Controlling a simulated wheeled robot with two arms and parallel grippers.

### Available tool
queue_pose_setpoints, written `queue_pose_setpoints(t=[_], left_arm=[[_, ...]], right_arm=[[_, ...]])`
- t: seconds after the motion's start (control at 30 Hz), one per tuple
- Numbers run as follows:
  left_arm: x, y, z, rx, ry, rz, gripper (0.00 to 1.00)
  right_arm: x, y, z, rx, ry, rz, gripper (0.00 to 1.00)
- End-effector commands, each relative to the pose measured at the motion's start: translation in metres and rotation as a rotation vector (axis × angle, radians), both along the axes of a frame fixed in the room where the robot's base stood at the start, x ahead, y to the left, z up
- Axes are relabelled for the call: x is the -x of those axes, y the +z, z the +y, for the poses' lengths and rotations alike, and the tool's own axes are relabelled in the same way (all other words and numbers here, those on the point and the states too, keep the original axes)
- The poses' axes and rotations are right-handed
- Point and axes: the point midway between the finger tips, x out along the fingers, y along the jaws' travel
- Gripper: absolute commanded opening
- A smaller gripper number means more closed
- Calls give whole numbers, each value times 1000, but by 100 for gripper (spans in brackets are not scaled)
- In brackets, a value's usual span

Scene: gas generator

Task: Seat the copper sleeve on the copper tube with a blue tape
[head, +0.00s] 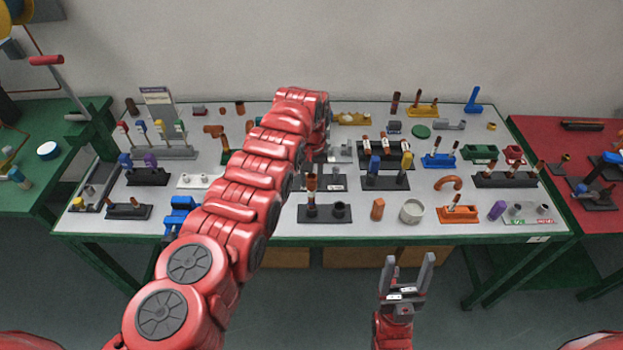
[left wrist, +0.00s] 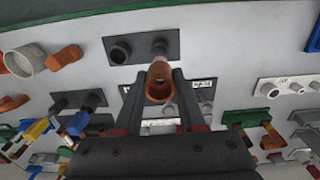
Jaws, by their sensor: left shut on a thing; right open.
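My left gripper (left wrist: 158,80) is shut on the copper sleeve (left wrist: 159,88), an orange-brown ring whose open end faces the camera in the left wrist view. Just beyond it, in line, a tube with a dark bluish band (left wrist: 159,47) stands on a black base plate (left wrist: 140,42). Whether sleeve and tube touch, I cannot tell; the sleeve and fingers hide part of the tube. In the head view the black base plate (head: 325,218) is at the table's front middle, with copper pieces (head: 311,184) upright over its left part. My right gripper (head: 408,272) is open and empty, in front of the table.
A black ring socket (head: 339,211) shares the plate. An orange block (head: 377,209) and a grey round cup (head: 411,211) stand to its right. A rack of banded tubes (head: 384,148) and a block with blue and yellow posts (head: 387,180) are behind. The table is crowded.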

Motion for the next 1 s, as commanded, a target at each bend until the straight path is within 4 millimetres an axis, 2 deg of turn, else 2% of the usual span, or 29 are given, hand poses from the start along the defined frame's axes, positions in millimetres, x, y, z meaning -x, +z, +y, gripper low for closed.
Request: queue_pose_setpoints(t=[1.0], left_arm=[[0, -22, 0, 0, 0, 1, 0]], right_arm=[[0, -21, 0, 0, 0, 0, 64]])
